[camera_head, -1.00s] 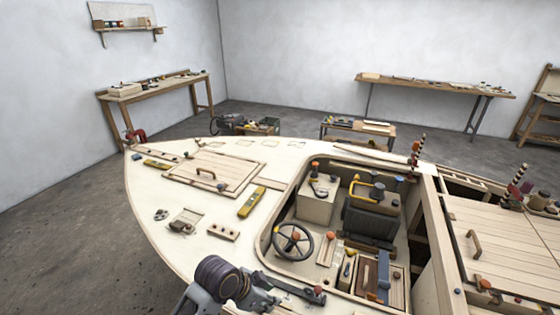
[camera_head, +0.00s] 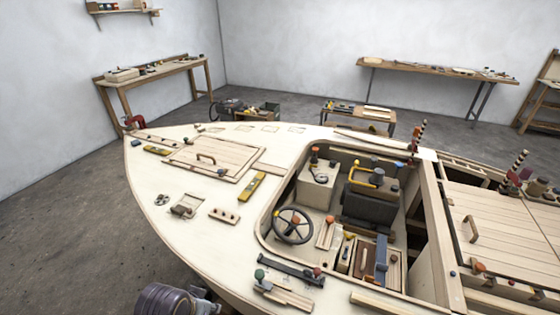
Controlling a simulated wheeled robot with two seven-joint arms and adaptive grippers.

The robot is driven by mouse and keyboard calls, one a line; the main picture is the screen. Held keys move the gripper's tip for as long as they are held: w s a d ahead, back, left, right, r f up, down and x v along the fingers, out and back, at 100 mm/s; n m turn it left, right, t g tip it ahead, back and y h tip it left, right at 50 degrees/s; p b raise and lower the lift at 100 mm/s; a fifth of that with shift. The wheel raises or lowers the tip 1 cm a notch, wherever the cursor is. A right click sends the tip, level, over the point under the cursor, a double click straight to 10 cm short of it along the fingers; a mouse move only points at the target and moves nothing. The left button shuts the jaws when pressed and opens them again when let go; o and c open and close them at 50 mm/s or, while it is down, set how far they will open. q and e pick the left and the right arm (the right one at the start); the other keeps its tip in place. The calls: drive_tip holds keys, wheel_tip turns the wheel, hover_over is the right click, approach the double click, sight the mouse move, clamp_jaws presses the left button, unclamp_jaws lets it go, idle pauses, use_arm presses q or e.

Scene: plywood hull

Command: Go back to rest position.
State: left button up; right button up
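A part of my arm (camera_head: 175,300), dark and rounded, shows at the bottom edge left of the middle, beside the hull's near edge. Neither gripper shows; any fingers are below or outside the picture. The pale plywood hull (camera_head: 165,215) fills the middle and right of the view. Its cockpit opening holds a steering wheel (camera_head: 293,225) and a black seat (camera_head: 368,207). A dark bar (camera_head: 290,270) lies on the deck in front of the cockpit, with a small wooden piece (camera_head: 285,296) nearer to me.
A yellow level (camera_head: 251,187) and a slatted hatch (camera_head: 213,160) are on the foredeck. A workbench (camera_head: 150,73) stands at the left wall, a long table (camera_head: 435,68) at the back. The grey floor (camera_head: 70,225) left of the hull is clear.

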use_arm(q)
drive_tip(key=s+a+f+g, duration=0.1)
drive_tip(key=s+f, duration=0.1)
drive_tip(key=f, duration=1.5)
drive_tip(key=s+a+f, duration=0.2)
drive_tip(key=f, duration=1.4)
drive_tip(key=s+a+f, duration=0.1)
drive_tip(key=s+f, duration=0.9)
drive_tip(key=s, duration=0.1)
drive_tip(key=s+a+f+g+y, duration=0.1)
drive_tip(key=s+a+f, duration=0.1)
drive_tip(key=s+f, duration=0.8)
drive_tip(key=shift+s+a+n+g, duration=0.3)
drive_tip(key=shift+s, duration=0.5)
